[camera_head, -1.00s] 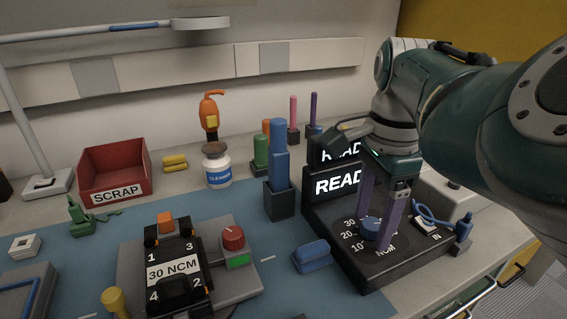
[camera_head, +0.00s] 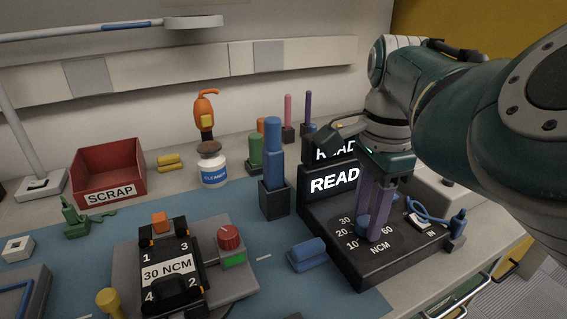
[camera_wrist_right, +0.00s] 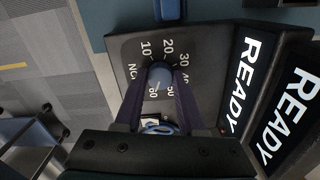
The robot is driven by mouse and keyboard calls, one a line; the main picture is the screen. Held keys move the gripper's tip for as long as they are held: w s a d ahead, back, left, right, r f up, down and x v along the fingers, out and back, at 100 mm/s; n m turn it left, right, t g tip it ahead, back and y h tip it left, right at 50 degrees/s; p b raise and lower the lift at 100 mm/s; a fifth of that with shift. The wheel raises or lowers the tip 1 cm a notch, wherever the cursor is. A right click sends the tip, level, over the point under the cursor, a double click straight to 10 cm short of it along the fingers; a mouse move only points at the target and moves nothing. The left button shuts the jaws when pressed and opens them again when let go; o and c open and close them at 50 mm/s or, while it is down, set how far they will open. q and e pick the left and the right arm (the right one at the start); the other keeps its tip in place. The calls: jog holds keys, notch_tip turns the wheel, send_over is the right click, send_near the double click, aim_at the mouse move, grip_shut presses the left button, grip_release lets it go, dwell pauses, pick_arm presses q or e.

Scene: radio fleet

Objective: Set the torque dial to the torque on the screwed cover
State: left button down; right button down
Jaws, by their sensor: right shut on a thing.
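The torque dial (camera_head: 363,224) is a blue round knob on a black tester face marked NCM, with numbers from 10 to 60. It also shows in the wrist view (camera_wrist_right: 159,73). My right gripper (camera_head: 374,236) points down with its purple fingers shut on the dial; in the wrist view the fingers (camera_wrist_right: 158,88) sit on its two sides. I cannot tell clearly which number the dial points to. The screwed cover (camera_head: 170,274) is black, labelled 30 NCM, with corners numbered 1 to 4. My left gripper is out of view.
Two screens (camera_head: 335,181) reading READY stand behind the dial. A blue block (camera_head: 307,254) lies left of the tester (camera_head: 402,262). A blue-handled tool (camera_head: 273,150) stands upright in a black holder. A blue cable (camera_head: 432,215) and plug sit to the right.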

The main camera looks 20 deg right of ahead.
jog(key=shift+r+n+p, duration=0.2)
jog(key=shift+n+p, duration=0.8)
jog(key=n+p, duration=0.1)
jog(key=n, duration=0.1)
jog(key=shift+n+p, duration=0.3)
jog(key=shift+p, duration=0.05)
jog(key=n+p, duration=0.1)
jog(key=n, duration=0.2)
jog(key=shift+n+p, duration=0.3)
jog(key=n+p, duration=0.1)
jog(key=n, duration=0.3)
jog(key=shift+f+n, duration=0.1)
jog(key=shift+n, duration=0.2)
jog(key=n, duration=0.3)
jog(key=shift+n, duration=0.3)
jog(key=n, duration=0.3)
jog(key=shift+n+p, duration=0.3)
jog(key=shift+p, duration=0.1)
jog(key=n, duration=0.6)
jog(key=shift+n, duration=0.4)
